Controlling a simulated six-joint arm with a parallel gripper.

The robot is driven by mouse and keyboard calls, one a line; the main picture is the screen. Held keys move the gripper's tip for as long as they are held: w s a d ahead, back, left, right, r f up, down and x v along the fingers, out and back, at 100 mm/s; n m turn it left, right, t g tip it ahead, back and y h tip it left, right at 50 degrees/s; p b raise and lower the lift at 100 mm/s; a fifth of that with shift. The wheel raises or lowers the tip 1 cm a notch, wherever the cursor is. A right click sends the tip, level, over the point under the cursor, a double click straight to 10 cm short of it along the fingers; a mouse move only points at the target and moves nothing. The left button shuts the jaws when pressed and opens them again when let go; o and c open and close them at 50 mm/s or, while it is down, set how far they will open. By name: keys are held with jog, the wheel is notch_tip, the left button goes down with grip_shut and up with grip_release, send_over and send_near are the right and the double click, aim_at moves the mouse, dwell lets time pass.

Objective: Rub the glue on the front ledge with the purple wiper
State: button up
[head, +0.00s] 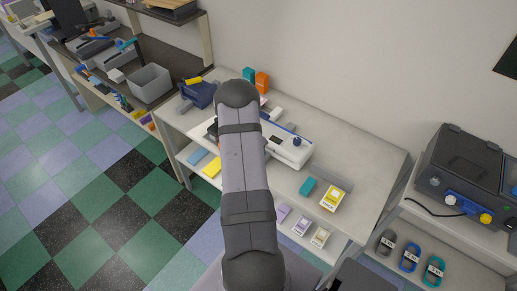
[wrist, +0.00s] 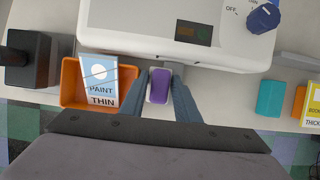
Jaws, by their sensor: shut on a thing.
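In the wrist view my gripper (wrist: 160,78) is shut on the purple wiper (wrist: 159,86), which sits between the two blue-grey fingers. The wiper is close to the front edge of the white machine (wrist: 150,40); I cannot tell if it touches the machine or the surface. The machine has a dark display and a blue knob, and also shows in the head view (head: 292,154). I cannot make out any glue; the ledge around the wiper is partly hidden by my gripper. In the head view my arm hides the gripper and wiper.
In the wrist view an orange tray (wrist: 69,97) holding a paint booklet (wrist: 98,78) is close left of my gripper. A dark block (wrist: 27,60) stands farther left. A teal block (wrist: 270,98) and a yellow box (wrist: 312,108) are to the right, beyond bare tabletop (wrist: 228,103).

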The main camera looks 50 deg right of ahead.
jog(key=shift+s+a+b, duration=0.1)
jog(key=shift+a+b, duration=0.35)
jog(key=shift+a, duration=0.85)
jog(key=shift+d+r+p, duration=0.1)
jog(key=shift+d+p, duration=0.2)
jog(key=shift+p, duration=0.1)
jog(key=shift+d+p, duration=0.8)
jog(key=shift+d, duration=0.55)
jog(key=shift+a+f, duration=0.1)
jog(key=shift+f, duration=0.1)
